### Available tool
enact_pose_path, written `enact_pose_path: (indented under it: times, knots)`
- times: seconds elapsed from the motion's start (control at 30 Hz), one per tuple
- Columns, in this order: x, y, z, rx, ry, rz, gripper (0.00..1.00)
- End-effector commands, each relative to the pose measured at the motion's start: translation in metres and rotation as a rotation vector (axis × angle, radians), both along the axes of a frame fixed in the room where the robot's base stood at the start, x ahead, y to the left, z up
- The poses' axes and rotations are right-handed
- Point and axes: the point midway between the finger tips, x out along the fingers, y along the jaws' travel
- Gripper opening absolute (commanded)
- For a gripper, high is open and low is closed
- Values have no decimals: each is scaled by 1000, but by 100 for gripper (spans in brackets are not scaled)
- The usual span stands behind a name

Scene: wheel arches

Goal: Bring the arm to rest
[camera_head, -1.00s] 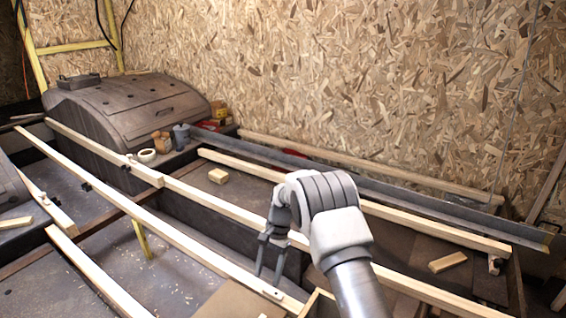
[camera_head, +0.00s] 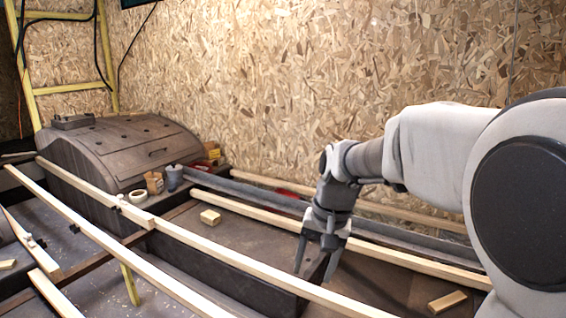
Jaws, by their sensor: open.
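My gripper (camera_head: 315,267) hangs from my bent arm (camera_head: 420,150) at the lower middle right of the head view. Its two fingers point down and stand apart, with nothing seen between them. The fingertips appear just behind a long pale wooden batten (camera_head: 250,265). I cannot tell whether they touch it. My arm fills much of the right side and hides what is behind it.
A dark wheel arch (camera_head: 110,150) stands at the left, with a tape roll (camera_head: 138,196) and a grey cup (camera_head: 174,178) beside it. Small wood blocks lie at the middle (camera_head: 210,217) and lower right (camera_head: 446,302). A chipboard wall (camera_head: 300,80) closes the back.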

Motion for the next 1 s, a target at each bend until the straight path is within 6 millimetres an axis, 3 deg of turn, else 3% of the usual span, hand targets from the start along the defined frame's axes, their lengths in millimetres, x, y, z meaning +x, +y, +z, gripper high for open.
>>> enact_pose_path:
  times: [0.1,0.33,0.7,0.9,1.0]
  knots:
    - [-28,-15,21,-18,-63,27,62]
    - [-82,-39,45,-66,-177,85,62]
    - [-164,-69,48,-168,-341,168,62]
    - [-197,-80,39,-224,-410,202,62]
    - [-196,-80,69,-225,-408,207,62]
